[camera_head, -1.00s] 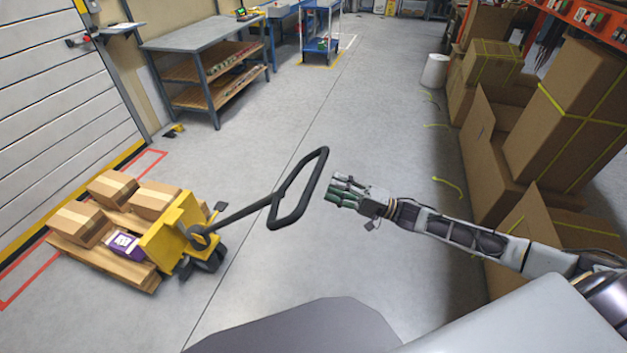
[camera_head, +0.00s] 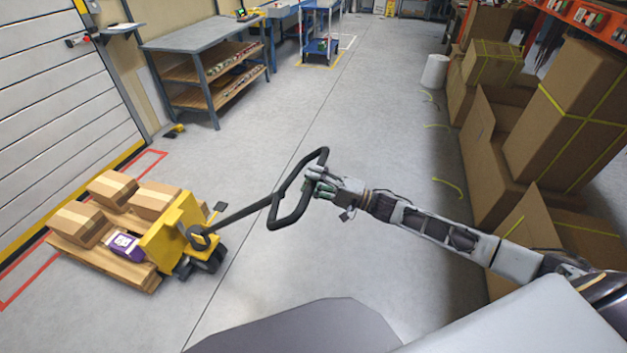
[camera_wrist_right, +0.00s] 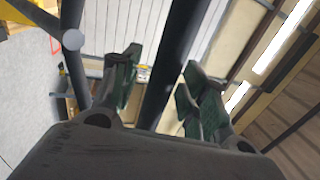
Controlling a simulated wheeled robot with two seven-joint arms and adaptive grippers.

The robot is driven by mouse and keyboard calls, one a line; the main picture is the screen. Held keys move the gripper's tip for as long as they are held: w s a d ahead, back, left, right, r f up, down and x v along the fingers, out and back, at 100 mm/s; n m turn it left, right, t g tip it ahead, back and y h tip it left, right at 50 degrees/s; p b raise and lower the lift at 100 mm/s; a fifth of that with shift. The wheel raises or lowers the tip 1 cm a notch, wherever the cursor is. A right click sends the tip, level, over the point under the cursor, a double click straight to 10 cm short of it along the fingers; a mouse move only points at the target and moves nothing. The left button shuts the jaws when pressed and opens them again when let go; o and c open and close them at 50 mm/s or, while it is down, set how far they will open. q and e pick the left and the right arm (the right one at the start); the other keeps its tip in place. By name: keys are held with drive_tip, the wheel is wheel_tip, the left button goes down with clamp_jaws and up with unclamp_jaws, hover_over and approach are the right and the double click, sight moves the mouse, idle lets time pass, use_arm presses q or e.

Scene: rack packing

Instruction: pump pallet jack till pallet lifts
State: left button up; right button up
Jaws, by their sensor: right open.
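The yellow pallet jack (camera_head: 170,232) stands at the lower left with its forks under a wooden pallet (camera_head: 105,262). Its black handle (camera_head: 273,210) slopes up to the right and ends in a loop. My right gripper (camera_head: 312,183) is open at the right side of the loop. In the right wrist view the fingers of this gripper (camera_wrist_right: 155,90) stand apart, and a dark bar of the handle (camera_wrist_right: 178,55) runs between them. I cannot tell whether the fingers touch the bar. My left gripper is not in view.
Cardboard boxes (camera_head: 152,200) and a purple box (camera_head: 123,244) sit on the pallet. Large cartons (camera_head: 565,120) line the right side. A workbench (camera_head: 205,50) stands at the back left. The floor (camera_head: 370,110) in the middle is clear.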

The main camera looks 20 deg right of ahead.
clamp_jaws()
idle(0.5)
